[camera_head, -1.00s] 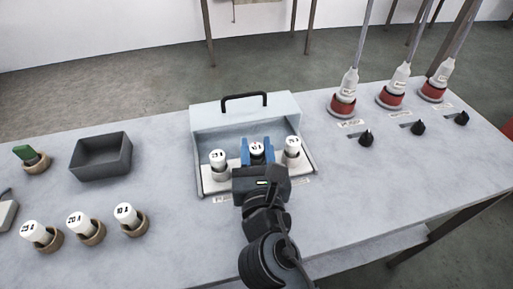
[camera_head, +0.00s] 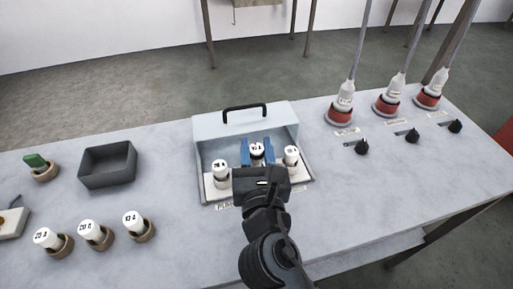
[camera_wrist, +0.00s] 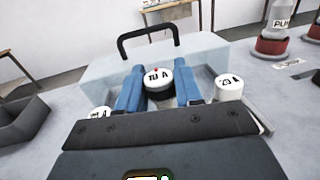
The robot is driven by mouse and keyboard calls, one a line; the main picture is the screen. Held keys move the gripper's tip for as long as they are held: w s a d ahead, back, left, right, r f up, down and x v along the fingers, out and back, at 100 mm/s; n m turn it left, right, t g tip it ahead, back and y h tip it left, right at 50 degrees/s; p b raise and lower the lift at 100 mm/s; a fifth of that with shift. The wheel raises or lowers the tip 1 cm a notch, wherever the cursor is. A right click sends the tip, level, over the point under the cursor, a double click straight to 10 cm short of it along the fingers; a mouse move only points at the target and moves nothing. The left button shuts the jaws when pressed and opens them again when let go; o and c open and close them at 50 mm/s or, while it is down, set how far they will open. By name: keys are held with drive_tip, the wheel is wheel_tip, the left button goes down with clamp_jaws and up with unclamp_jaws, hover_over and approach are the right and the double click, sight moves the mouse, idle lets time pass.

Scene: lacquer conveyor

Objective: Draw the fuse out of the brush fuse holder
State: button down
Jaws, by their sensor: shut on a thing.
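An open fuse box (camera_head: 247,122) with a black handle stands in the middle of the bench. It has three white-capped fuses in a row: a left fuse (camera_head: 220,167), a middle fuse (camera_head: 257,149) and a right fuse (camera_head: 291,154). My gripper (camera_head: 257,152) has its blue fingers on both sides of the middle fuse and is shut on it. In the wrist view the middle fuse (camera_wrist: 158,77) reads about "10 A" and stands upright between the fingers. Its lower end and socket are hidden, so I cannot tell whether it is clear. The holders' name labels are too small to read.
A dark empty tray (camera_head: 107,165) is at left, beside a green piece (camera_head: 36,160) in a round holder. Several white fuses stand in brown cups, such as this one (camera_head: 133,219). Red-based plugs (camera_head: 341,113) and black knobs (camera_head: 362,147) are at right. Bench front is clear.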

drive_tip(key=shift+r+p, duration=1.5)
drive_tip(key=shift+p, duration=0.05)
wheel_tip(320, 180, up, 3)
drive_tip(key=p, duration=0.3)
drive_tip(key=shift+p, duration=0.35)
